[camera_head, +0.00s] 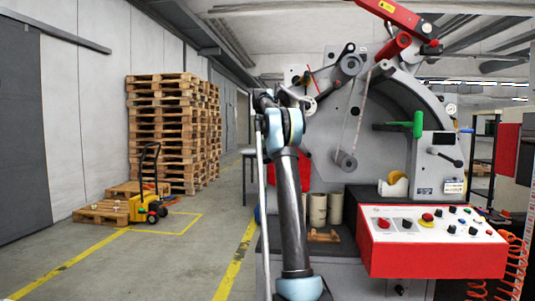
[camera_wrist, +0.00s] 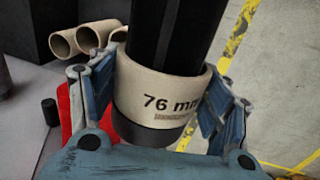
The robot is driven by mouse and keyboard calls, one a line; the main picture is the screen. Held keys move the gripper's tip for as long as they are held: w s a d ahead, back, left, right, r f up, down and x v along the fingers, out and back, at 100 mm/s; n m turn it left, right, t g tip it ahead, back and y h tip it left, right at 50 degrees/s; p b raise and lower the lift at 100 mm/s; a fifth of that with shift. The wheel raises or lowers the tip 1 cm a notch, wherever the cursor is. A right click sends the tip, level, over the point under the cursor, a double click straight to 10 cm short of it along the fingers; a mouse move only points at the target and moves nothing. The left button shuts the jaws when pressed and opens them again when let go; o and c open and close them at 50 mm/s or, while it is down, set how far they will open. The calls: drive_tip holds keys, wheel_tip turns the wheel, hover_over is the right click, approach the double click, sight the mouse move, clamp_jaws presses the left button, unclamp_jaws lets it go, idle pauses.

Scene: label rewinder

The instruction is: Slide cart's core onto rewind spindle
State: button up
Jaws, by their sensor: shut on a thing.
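A beige cardboard core (camera_wrist: 165,90) printed "76 mm" fills the middle of the wrist view. My gripper (camera_wrist: 163,97) is shut on it, with blue-grey fingers on its left and right sides. The core sits around a thick black cylinder (camera_wrist: 175,35), which looks like the rewind spindle. The cylinder shows above the core, and its dark rounded end (camera_wrist: 145,132) shows below it. In the head view my arm hides the held core and the spindle. The rewinder (camera_head: 335,130) stands behind my arm.
Spare cores (camera_head: 318,209) stand low beside the machine; open core ends (camera_wrist: 64,43) also show in the wrist view. A red control box (camera_head: 430,250) juts out at right. Stacked pallets (camera_head: 170,130) and a yellow pallet truck (camera_head: 145,206) stand at left. The marked floor between is clear.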

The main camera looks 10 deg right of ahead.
drive_tip(key=shift+w+d, duration=0.1)
drive_tip(key=shift+w, duration=0.1)
drive_tip(key=o, duration=1.1)
drive_tip(key=shift+o, duration=0.2)
drive_tip(key=shift+d, duration=0.1)
drive_tip(key=shift+a+v, duration=0.15)
drive_tip(key=shift+v, duration=1.6)
drive_tip(key=shift+a+v, duration=0.15)
drive_tip(key=shift+v, duration=1.55)
drive_tip(key=shift+s, duration=0.15)
